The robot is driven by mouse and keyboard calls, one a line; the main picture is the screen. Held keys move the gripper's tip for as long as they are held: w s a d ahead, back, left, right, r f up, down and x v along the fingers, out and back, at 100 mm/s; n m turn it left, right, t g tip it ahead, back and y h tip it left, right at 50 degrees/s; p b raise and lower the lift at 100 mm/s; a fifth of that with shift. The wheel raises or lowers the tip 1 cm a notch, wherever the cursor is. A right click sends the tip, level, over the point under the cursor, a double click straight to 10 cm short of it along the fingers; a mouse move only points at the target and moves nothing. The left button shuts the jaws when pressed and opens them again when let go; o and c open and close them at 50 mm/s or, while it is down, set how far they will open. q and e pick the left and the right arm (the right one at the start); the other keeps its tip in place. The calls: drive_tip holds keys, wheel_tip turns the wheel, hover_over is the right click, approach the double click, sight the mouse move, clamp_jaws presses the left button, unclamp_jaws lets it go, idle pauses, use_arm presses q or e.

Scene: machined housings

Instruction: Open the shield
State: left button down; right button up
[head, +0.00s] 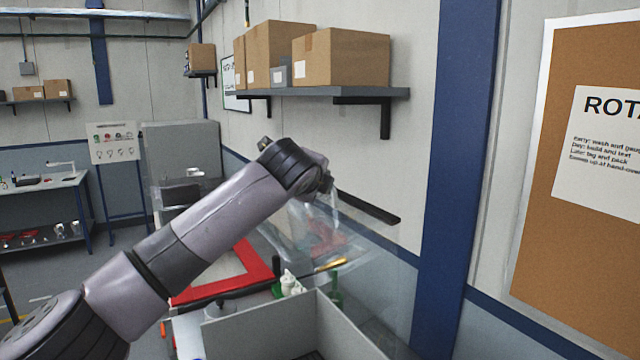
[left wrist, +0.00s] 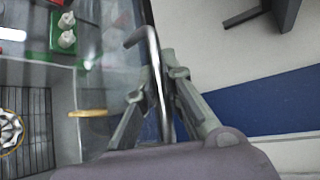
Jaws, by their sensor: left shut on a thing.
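The shield (head: 345,247) is a clear, see-through panel over the grey-walled bench box, at the middle of the head view. Its sheet also shows in the left wrist view (left wrist: 116,50). Its exact tilt is hard to tell. A bent metal handle (left wrist: 152,50) runs between the fingers of my left gripper (left wrist: 158,86), which is shut on it. In the head view my left gripper (head: 329,188) is at the shield's upper part, small and partly hidden by my wrist. My right gripper is in neither view.
The grey box (head: 340,325) has a wire rack (left wrist: 38,105) with a round metal part (left wrist: 10,130). White parts sit on a green block (left wrist: 62,32). A red frame (head: 255,265) lies behind. A wall shelf (head: 340,92) with cardboard boxes hangs above. A blue pillar (head: 462,150) stands right.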

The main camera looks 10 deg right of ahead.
use_arm(q)
drive_tip(key=shift+f, duration=0.15)
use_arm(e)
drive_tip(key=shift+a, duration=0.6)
use_arm(q)
drive_tip(key=c, duration=2.1)
unclamp_jaws()
drive_tip(key=shift+c, duration=0.2)
drive_tip(key=o, duration=0.4)
drive_tip(key=shift+o, duration=0.3)
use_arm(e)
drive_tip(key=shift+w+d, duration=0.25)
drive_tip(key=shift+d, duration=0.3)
use_arm(q)
drive_tip(key=shift+s, duration=0.15)
drive_tip(key=v, duration=1.1)
drive_tip(key=shift+s+a+r, duration=0.2)
drive_tip(key=shift+s+r, duration=0.05)
drive_tip(key=shift+s, duration=0.05)
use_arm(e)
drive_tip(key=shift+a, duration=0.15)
